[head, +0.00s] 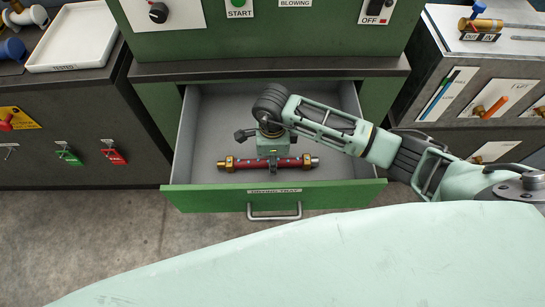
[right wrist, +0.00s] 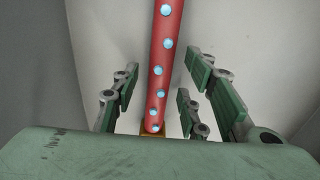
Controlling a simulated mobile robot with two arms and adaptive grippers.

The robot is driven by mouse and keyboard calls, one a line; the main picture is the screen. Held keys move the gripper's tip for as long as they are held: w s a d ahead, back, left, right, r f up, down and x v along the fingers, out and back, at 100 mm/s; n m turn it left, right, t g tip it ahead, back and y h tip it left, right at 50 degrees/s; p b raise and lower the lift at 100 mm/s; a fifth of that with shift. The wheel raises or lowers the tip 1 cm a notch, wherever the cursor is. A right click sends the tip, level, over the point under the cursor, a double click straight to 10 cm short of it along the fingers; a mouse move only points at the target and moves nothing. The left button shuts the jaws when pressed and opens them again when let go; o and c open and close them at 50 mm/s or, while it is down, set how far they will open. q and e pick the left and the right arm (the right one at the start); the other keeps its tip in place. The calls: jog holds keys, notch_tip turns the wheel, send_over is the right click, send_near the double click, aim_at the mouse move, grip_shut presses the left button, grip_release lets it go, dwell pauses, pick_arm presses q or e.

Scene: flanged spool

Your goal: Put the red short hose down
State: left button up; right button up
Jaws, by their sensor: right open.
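The red short hose (head: 284,163) has brass collars and metal ends. It lies left to right in the open drawer labelled as a drying tray (head: 335,172). In the right wrist view the hose (right wrist: 166,62) shows light blue dots along it and runs between the fingers. My right gripper (head: 272,157) is over the middle of the hose, inside the drawer. Its fingers (right wrist: 160,92) are open on both sides of the hose, with gaps showing. Whether the hose rests fully on the drawer floor is partly hidden by the gripper. My left gripper is not in view.
The drawer's front wall with its handle (head: 274,213) faces me. A green cabinet (head: 262,32) with switches stands behind. A white tray (head: 75,38) sits on the left counter. A right-hand cabinet (head: 440,60) holds tools and labels. The drawer floor around the hose is bare.

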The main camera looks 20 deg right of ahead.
jog(key=shift+r, duration=0.1)
jog(key=shift+r, duration=0.25)
notch_tip(320, 180, up, 12)
jog(key=shift+f+b, duration=0.25)
jog(key=shift+b, duration=0.15)
